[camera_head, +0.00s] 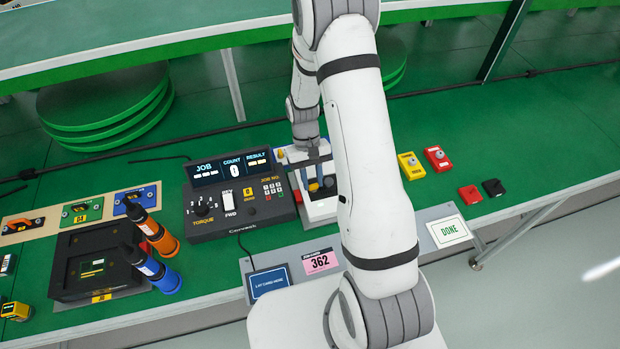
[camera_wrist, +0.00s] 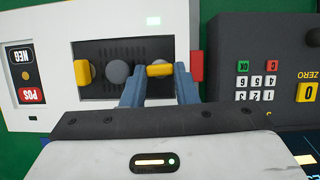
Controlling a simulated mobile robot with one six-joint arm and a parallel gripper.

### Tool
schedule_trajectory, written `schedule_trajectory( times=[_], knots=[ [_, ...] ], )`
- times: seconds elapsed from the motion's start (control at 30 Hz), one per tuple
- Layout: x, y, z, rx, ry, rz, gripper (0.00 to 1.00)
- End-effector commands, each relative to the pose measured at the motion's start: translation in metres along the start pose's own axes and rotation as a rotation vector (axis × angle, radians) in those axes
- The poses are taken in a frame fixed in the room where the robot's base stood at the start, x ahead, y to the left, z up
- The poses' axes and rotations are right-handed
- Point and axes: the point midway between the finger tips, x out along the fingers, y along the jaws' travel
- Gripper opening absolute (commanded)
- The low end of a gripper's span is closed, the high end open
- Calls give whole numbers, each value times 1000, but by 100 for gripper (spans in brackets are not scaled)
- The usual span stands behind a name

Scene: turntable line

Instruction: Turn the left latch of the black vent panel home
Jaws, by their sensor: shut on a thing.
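The black vent panel (camera_wrist: 100,53) sits in a white housing (camera_wrist: 148,18), seen upside down in the wrist view. A yellow latch (camera_wrist: 160,70) at the panel's side nearest the control box lies crosswise between the blue fingers of my gripper (camera_wrist: 160,76), which is shut on it. The other yellow latch (camera_wrist: 84,72) stands upright in the picture at the far side. A round grey knob (camera_wrist: 118,71) is between them. In the head view my gripper (camera_head: 320,186) is low over the white housing (camera_head: 320,210), and my arm hides much of it.
A dark control box (camera_head: 240,205) stands close beside the housing. A red block (camera_wrist: 197,66) is on the housing edge beside the held latch. Yellow and red boxes (camera_head: 437,158) are right. The green bench between is mostly clear.

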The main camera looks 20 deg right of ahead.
Motion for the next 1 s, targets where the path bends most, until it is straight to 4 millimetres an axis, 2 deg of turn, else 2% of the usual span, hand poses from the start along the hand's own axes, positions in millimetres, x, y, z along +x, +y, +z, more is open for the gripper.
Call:
schedule_trajectory(
  times=[0.07, 0.1, 0.37, 0.8, 1.0],
  knots=[
    [3, 0, 3, -1, -12, 0, 4],
    [3, 0, 3, -1, -12, 0, 27],
    [2, 0, 2, -1, -6, 0, 48],
    [-2, 1, -1, -2, 4, 2, 49],
    [-16, 1, 2, -2, 6, 2, 49]
  ],
)
